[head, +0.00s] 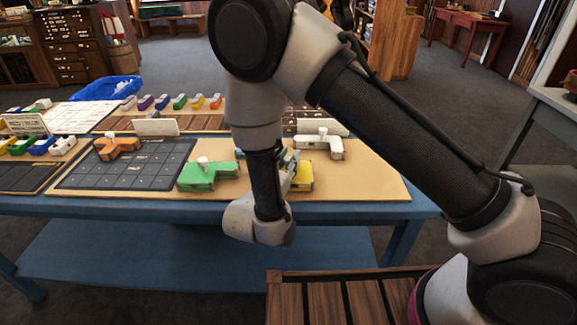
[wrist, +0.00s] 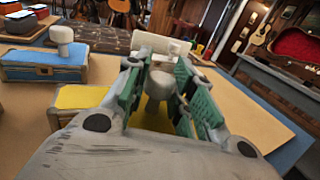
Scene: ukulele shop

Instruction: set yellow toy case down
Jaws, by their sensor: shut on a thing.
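The yellow toy case (head: 302,177) is at the front of the tan board, partly hidden behind my arm in the head view. In the wrist view its yellow body (wrist: 82,97) shows beside and between my fingers. My gripper (wrist: 158,92) has its green-padded fingers on either side of the case's pale knob (wrist: 156,84). It is shut on that knob. My gripper is mostly hidden by my arm in the head view. The case looks level and low over the board; I cannot tell whether its underside touches it.
A green toy case (head: 208,175) stands left of the yellow one. A white case (head: 318,145) stands behind it. A blue case (wrist: 45,66) is at the left in the wrist view. An orange case (head: 117,147) sits on the dark grid mat (head: 120,180). Bare board (head: 365,180) lies to the right.

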